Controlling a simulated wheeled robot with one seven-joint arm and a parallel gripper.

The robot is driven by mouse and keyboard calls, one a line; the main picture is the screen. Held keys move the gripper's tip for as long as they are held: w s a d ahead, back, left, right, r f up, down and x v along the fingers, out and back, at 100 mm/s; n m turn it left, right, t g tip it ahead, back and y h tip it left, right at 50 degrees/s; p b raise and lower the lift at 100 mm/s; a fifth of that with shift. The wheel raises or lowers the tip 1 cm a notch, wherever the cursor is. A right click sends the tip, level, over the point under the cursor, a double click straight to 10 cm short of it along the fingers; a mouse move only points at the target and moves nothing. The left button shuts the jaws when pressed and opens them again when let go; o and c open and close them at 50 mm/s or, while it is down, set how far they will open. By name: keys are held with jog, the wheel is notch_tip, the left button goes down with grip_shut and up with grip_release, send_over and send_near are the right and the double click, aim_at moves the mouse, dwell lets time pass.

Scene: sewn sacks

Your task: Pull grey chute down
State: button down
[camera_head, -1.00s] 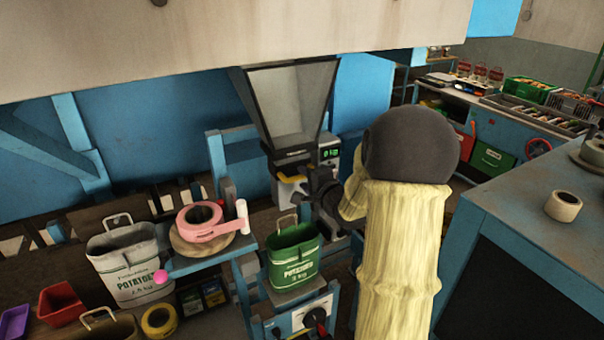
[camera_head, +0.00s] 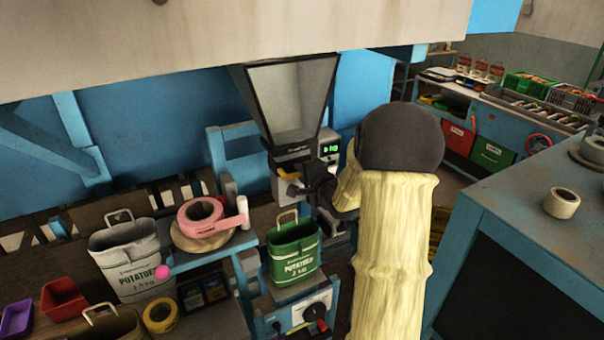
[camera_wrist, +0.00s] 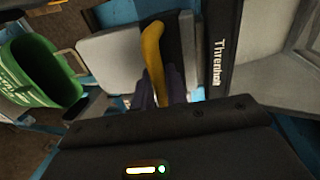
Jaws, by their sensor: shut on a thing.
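The grey chute (camera_head: 291,98) is a tapering open hopper with a black frame, upright at the centre of the head view. Its black lower edge with white lettering (camera_wrist: 222,45) shows in the wrist view. A curved yellow handle (camera_head: 288,175) sits just below the chute's mouth; it also shows in the wrist view (camera_wrist: 153,55). My gripper (camera_head: 308,187) is at this handle, and in the wrist view its dark fingers (camera_wrist: 160,92) are shut on the handle's near end. The fingertips are partly hidden by the handle and the gripper body.
A green potato sack (camera_head: 294,252) stands open below the chute. A white potato sack (camera_head: 128,258) and a roll of pink tape (camera_head: 200,215) are to the left. A blue bench (camera_head: 520,200) stands close on the right.

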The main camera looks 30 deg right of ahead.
notch_tip(320, 180, down, 16)
jog(key=b, duration=1)
jog(key=shift+f+b, duration=0.25)
jog(key=shift+b, duration=0.05)
jog(key=shift+s+f, duration=0.1)
jog(key=c, duration=1.5)
grip_release()
jog(key=b+v, duration=0.3)
jog(key=v, duration=1.4)
jog(key=shift+s+b, duration=0.15)
jog(key=shift+b, duration=0.25)
